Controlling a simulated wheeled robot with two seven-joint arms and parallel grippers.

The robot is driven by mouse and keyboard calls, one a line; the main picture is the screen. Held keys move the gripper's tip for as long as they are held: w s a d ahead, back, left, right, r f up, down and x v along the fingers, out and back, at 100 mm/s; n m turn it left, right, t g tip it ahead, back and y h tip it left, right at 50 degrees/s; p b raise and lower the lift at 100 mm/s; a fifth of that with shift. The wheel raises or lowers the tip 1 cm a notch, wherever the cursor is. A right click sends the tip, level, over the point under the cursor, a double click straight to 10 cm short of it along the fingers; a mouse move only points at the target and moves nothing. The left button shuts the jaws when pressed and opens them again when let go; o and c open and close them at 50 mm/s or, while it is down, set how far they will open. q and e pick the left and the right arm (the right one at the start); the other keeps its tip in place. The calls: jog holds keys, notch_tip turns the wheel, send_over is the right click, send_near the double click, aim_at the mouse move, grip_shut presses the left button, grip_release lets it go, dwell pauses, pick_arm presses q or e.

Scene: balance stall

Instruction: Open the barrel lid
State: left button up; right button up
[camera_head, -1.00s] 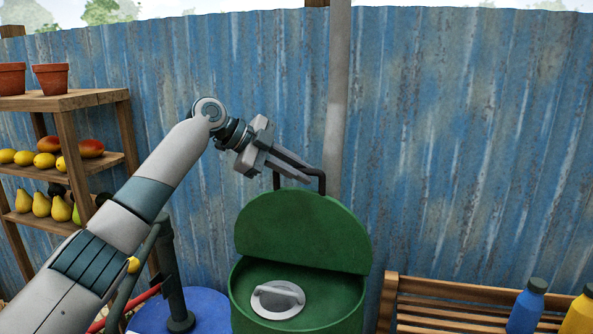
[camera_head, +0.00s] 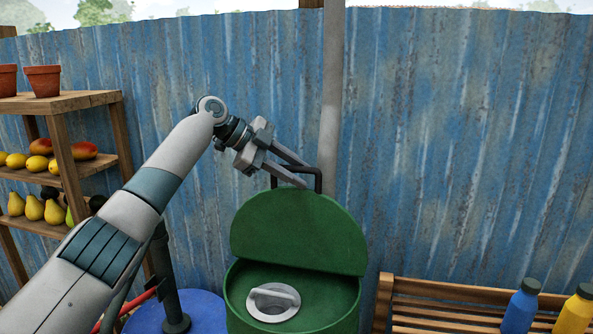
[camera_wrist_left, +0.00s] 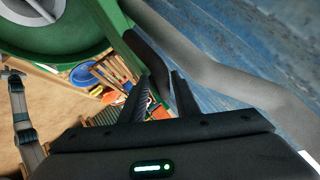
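The green barrel (camera_head: 290,322) stands at the lower middle of the head view. Its half-round green lid (camera_head: 298,232) is tilted up steeply at the back, and the barrel's inside shows. A dark bar handle (camera_head: 319,178) sits on the lid's top edge. My left gripper (camera_head: 302,173) is at this handle with its fingers spread apart. The wrist view shows the open fingers (camera_wrist_left: 160,92) close to the dark handle (camera_wrist_left: 148,62); whether they touch it I cannot tell.
A round metal piece (camera_head: 273,303) with a grip sits inside the barrel. A corrugated blue wall (camera_head: 450,140) and a grey post (camera_head: 333,100) stand close behind. A fruit shelf (camera_head: 75,100) is at left, a blue drum (camera_head: 205,312) beside the barrel, a wooden bench (camera_head: 440,290) with bottles at right.

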pick_arm(q)
jog(key=shift+w+f, duration=0.1)
jog(key=shift+f, duration=0.05)
jog(key=shift+a+r, duration=0.1)
jog(key=shift+r, duration=0.1)
jog(key=shift+a+r+b, duration=0.35)
jog(key=shift+a+b, duration=0.1)
jog(key=shift+b, duration=0.05)
jog(key=b+v, duration=0.5)
jog(key=v, duration=1.1)
jog(key=shift+a, duration=0.15)
